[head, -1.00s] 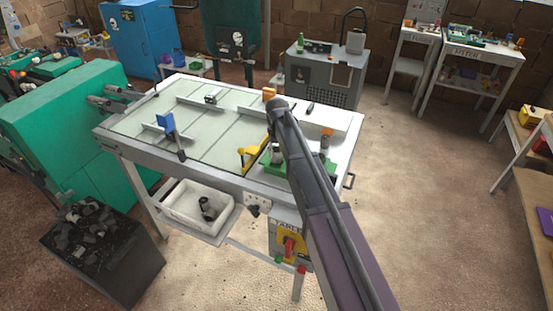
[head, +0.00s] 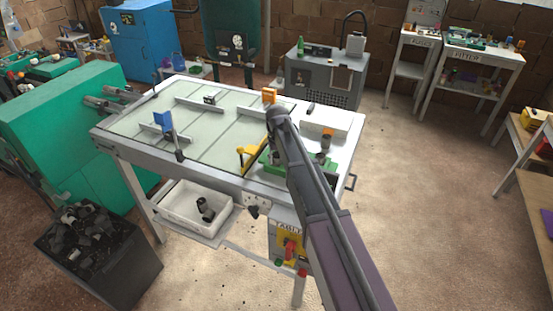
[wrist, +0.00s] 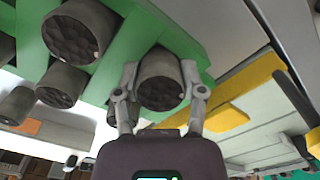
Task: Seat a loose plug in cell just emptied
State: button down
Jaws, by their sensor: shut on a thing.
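My gripper (wrist: 160,95) is shut on a plug (wrist: 160,82), a grey cylinder with a dark honeycomb end, with one finger on each side. The held plug is at the edge of the green block (wrist: 120,92). I cannot tell whether it sits in a cell or just above one. Other plugs, one large (wrist: 76,32) and one beside it (wrist: 60,86), stand on or by the green block, with more at the left edge of the wrist view. In the head view my arm hides most of the green block (head: 266,158) and the gripper's fingertips.
A yellow bracket (head: 247,156) stands close left of the green block. A blue-topped stop (head: 163,121) and rails stand on the glass-topped table. An orange block (head: 269,95) is at the back. A white bin (head: 180,217) below holds dark cylinders. A black crate (head: 130,262) stands front left.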

aim_at(277, 155)
jog(key=shift+c, duration=0.9)
grip_release()
jog(key=shift+f, duration=0.15)
notch_tip(277, 155, up, 13)
jog(key=p, duration=1.2)
jog(key=shift+f, duration=0.15)
jog(key=s+d+m, duration=0.1)
jog(key=s+d, duration=0.6)
jog(key=s+d+m, duration=0.1)
jog(key=s+d, duration=0.5)
jog(key=d, duration=0.1)
jog(key=shift+s, duration=0.35)
jog(key=s+d+m, duration=0.2)
jog(key=s+d, duration=0.6)
jog(key=s, duration=0.3)
jog(key=shift+s+d, duration=0.25)
jog(key=shift+s, duration=0.15)
